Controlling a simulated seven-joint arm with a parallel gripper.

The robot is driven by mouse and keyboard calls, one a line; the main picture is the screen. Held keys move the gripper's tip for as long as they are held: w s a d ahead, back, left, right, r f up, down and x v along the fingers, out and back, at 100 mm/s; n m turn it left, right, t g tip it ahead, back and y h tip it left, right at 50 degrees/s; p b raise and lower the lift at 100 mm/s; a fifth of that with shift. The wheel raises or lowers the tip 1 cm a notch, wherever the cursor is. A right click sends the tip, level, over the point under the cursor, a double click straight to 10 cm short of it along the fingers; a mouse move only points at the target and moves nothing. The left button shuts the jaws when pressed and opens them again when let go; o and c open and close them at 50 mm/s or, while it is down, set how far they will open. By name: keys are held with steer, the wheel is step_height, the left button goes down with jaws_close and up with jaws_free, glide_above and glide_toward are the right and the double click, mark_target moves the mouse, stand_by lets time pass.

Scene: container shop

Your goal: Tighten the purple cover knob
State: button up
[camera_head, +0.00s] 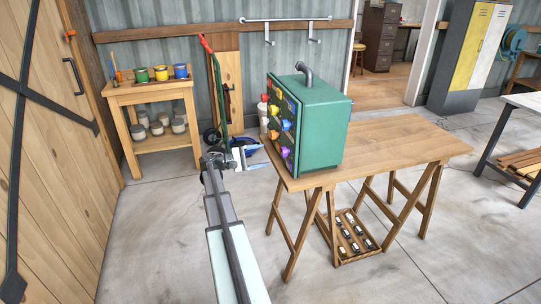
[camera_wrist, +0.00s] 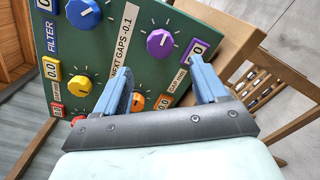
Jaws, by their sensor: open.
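The purple knob (camera_wrist: 161,42) sits on the green panel (camera_wrist: 120,45) in the wrist view, just beyond my fingertips and between their lines. A "0.0" display (camera_wrist: 196,50) is beside it; I cannot read a cover label. In the head view the purple knob (camera_head: 285,151) is low on the left-facing panel of the green box (camera_head: 322,120). My gripper (camera_wrist: 162,66) is open and empty, its two blue fingers wide apart. In the head view my gripper (camera_head: 254,155) is just left of the panel, apart from the purple knob.
Blue (camera_wrist: 83,12), yellow (camera_wrist: 79,86), orange (camera_wrist: 137,103) and red (camera_wrist: 78,120) knobs share the panel. The box stands on a wooden table (camera_head: 405,140). A crate (camera_head: 347,236) is underneath. A paint-pot shelf (camera_head: 155,95) and a hand truck (camera_head: 216,95) stand behind.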

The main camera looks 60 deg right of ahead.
steer(key=shift+v, duration=1.7)
